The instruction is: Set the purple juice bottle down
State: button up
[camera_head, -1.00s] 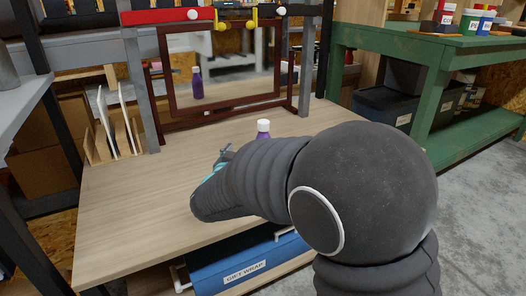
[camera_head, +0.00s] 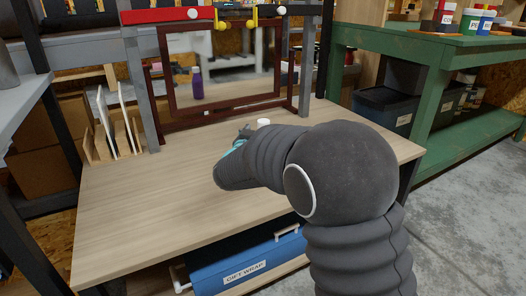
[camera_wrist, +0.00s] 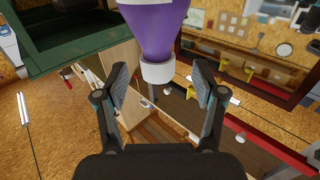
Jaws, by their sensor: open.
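The purple juice bottle (camera_wrist: 156,28) has a white cap and fills the top middle of the wrist view, its cap end pointing down toward my gripper. In the head view only its white cap (camera_head: 263,122) shows above my arm, which hides its body. Its reflection in the mirror appears upright on the bench top (camera_head: 140,205). My gripper (camera_wrist: 161,78) is open, with a finger on each side of the cap and visible gaps between. In the head view my gripper (camera_head: 244,132) is mostly hidden by my wrist, beside the bottle.
A dark-framed mirror (camera_head: 165,75) stands at the back of the bench. A rack with upright panels (camera_head: 103,125) is at the back left. The bench's left and front are clear.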

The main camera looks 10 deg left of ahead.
jog(key=shift+w+d, duration=0.25)
jog(key=shift+w, duration=0.7)
jog(key=shift+w+d, duration=0.25)
jog(key=shift+w, duration=0.7)
grip_shut()
